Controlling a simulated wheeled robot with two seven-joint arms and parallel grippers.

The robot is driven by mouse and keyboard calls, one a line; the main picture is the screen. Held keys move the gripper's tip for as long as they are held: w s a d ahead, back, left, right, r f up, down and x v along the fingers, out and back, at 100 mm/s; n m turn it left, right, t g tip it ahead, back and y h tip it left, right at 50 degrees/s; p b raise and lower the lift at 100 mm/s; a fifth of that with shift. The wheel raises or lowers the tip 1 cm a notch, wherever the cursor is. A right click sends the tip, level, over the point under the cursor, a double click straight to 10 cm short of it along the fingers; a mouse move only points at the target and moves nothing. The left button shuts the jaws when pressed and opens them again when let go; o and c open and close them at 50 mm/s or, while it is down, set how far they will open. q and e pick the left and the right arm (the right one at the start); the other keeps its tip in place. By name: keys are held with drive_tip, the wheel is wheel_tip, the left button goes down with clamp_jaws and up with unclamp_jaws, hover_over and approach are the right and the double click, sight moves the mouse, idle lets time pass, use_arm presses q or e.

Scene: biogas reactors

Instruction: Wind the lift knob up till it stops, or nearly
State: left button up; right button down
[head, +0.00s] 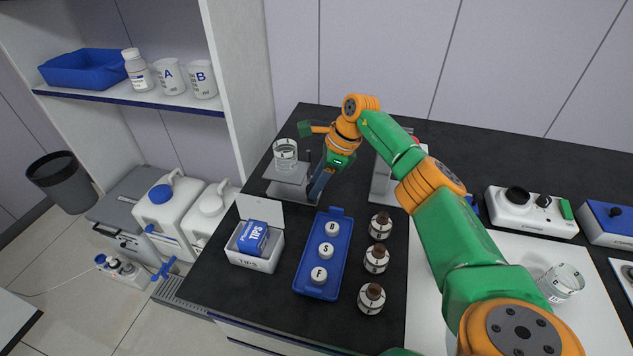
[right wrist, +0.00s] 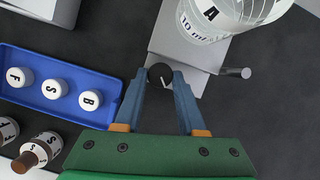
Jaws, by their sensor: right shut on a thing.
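The lift is a grey stand with a flat plate (head: 284,188), at the back left of the black bench. It also shows in the right wrist view (right wrist: 185,55). A clear glass beaker (head: 285,152) marked A (right wrist: 225,14) stands upright on it. The lift knob (right wrist: 160,74) is small, round and black with a pale mark, at the lift's front edge. My right gripper (right wrist: 162,78) is shut on it, a blue finger on each side. In the head view the right gripper (head: 316,194) hides the knob. My left gripper is out of view.
A blue tray (head: 303,283) with white caps B, S and F, a tips box (head: 243,264) and brown bottles (head: 376,259) stand in front of the lift. A grey stand (head: 379,185) is to its right. A short rod (right wrist: 237,72) projects beside the knob.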

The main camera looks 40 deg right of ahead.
drive_tip(key=shift+s+r+m+t+h+p, duration=0.1)
drive_tip(key=shift+r+m+t+h+p, duration=0.15)
drive_tip(key=shift+m+p, duration=0.8)
drive_tip(key=m, duration=0.1)
drive_tip(key=m+p, duration=0.1)
drive_tip(key=m+t+h+p, duration=0.1)
drive_tip(key=shift+a+m, duration=0.25)
drive_tip(key=m+h, duration=0.1)
drive_tip(key=m, duration=0.1)
drive_tip(key=shift+a+f+m+p, duration=0.1)
drive_tip(key=shift+m+p, duration=0.2)
drive_tip(key=shift+p, duration=0.1)
drive_tip(key=shift+a+f+m+h, duration=0.1)
drive_tip(key=shift+m+h, duration=0.55)
drive_tip(key=shift+m, duration=0.75)
drive_tip(key=c, duration=0.5)
unclamp_jaws()
drive_tip(key=shift+s, duration=0.1)
